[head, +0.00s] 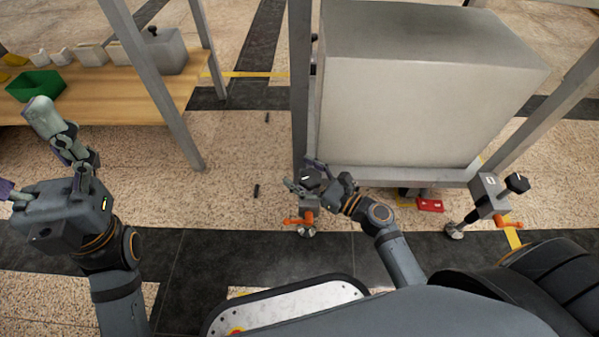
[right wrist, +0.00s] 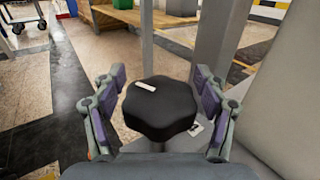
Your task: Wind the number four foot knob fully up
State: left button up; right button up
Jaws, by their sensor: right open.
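A black lobed foot knob (right wrist: 158,107) with a white mark on top stands between the two fingers of my right gripper (right wrist: 157,100) in the right wrist view. The fingers are open, one on each side, with gaps visible. In the head view my right gripper (head: 319,177) is at the frame's near left foot, partly covering its knob (head: 309,173). An orange lever (head: 296,221) and round foot pad (head: 306,232) show below. I cannot read the foot's number. My left gripper (head: 24,147) has its fingers spread, empty, far to the left.
A large grey block (head: 425,95) sits in the metal frame. Another foot with a black knob (head: 517,182) and orange lever is at the near right corner. A red item (head: 430,205) lies beneath. A wooden table (head: 110,95) with a green bin (head: 35,85) stands left.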

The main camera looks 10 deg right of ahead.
jog(key=shift+w+a, duration=0.25)
jog(key=shift+w, duration=0.05)
jog(key=c, duration=1.2)
jog(key=shift+c, duration=0.9)
